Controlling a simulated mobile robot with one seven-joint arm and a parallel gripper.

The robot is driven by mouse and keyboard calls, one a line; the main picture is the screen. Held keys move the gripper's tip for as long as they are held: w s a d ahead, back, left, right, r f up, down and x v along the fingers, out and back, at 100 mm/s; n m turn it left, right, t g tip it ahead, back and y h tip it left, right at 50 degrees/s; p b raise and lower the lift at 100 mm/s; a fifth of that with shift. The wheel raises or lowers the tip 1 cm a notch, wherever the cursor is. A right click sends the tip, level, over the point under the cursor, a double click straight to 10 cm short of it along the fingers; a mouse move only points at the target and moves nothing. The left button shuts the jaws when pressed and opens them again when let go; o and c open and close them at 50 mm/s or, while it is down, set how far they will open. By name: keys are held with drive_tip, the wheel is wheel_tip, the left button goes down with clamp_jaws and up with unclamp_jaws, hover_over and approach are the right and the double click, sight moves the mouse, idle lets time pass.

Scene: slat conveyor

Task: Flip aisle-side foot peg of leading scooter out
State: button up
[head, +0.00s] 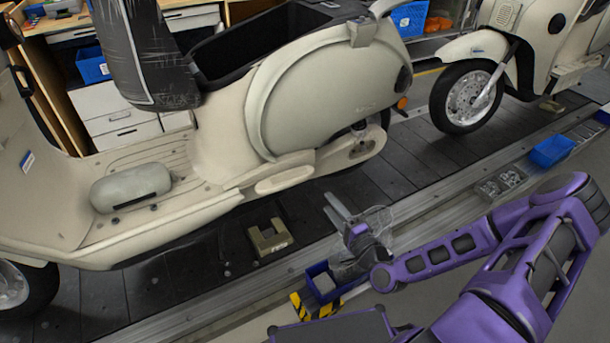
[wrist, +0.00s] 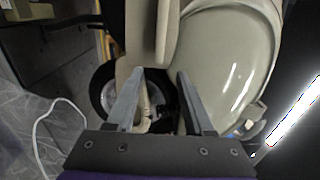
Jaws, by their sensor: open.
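The near cream scooter (head: 315,95) stands on the dark slat conveyor. A long, rounded cream piece, apparently its aisle-side foot peg (head: 285,180), lies along the lower body below the round side cover, seemingly folded in. In the wrist view, what looks like the same peg (wrist: 167,30) is a narrow cream strip beside the bulging cover, just beyond the fingertips. My gripper (head: 331,205) is open and empty, to the right of and slightly below the peg in the head view. In the wrist view its two fingers (wrist: 160,80) are spread, with a gap between them and the peg.
A second cream scooter (head: 520,35) stands at the upper right. A beige block (head: 269,240) sits on the slats below the peg. Blue bins (head: 323,283) (head: 551,151) line the conveyor's aisle-side edge. A wheel (wrist: 105,90) shows behind my fingers.

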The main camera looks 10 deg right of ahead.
sight(307, 177)
drive_tip(key=x, duration=1.4)
drive_tip(key=shift+w+a+b, duration=0.1)
drive_tip(key=shift+b, duration=0.2)
drive_tip(key=shift+f, duration=0.1)
clamp_jaws()
idle(0.5)
